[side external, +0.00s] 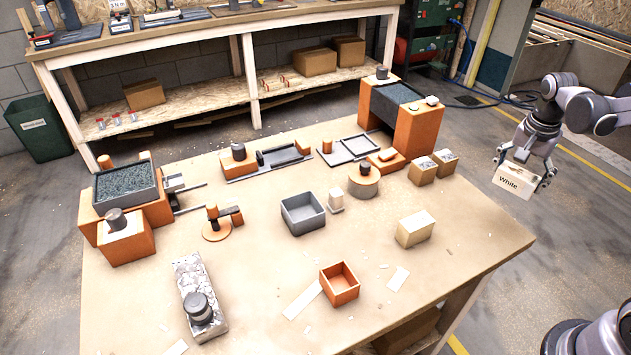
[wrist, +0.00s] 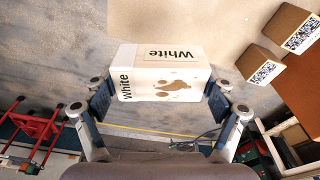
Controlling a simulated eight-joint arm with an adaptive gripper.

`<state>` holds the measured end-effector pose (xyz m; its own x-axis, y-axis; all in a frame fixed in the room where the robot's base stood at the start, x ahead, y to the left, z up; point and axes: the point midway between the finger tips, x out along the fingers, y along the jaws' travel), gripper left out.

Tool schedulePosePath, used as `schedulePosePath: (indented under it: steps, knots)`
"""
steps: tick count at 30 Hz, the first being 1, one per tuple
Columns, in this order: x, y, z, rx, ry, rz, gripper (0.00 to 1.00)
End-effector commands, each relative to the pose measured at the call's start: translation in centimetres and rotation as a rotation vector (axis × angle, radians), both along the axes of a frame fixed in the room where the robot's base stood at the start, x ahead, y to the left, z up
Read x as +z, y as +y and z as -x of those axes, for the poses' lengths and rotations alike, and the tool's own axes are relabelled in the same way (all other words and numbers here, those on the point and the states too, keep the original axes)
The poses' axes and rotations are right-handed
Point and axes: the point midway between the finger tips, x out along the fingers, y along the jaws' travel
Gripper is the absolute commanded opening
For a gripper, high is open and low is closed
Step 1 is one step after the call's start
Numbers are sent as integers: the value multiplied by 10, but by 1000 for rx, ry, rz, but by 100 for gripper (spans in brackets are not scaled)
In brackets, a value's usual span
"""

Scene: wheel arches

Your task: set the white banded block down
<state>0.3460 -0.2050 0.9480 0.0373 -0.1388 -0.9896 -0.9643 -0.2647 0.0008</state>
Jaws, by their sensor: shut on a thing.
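The white banded block (side external: 511,181) is a pale box with the word "White" on its side. My gripper (side external: 527,172) is shut on it and holds it in the air at the right edge of the table, with clear space under it. In the wrist view the block (wrist: 165,80) sits between the two fingers of my gripper (wrist: 162,95), and "White" shows on two faces with brown marks on one. The tabletop (side external: 460,235) is tan, and part of it near the block is bare.
A tan block (side external: 415,229) stands on the right part of the table. Two small boxes with printed labels (side external: 423,171) stand at the back right, beside an orange stand (side external: 418,128). An orange open box (side external: 340,285) and a grey open box (side external: 303,213) stand nearer the middle.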

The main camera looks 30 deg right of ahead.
Motion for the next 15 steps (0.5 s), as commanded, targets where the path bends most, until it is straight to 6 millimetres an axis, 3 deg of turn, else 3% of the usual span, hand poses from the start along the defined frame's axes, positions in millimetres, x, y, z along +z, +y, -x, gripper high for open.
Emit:
schedulePosePath:
  steps: [9,15]
  knots:
    - [-6,111,-63,730,2,-9,51]
    - [-10,174,-81,1111,-2,-3,51]
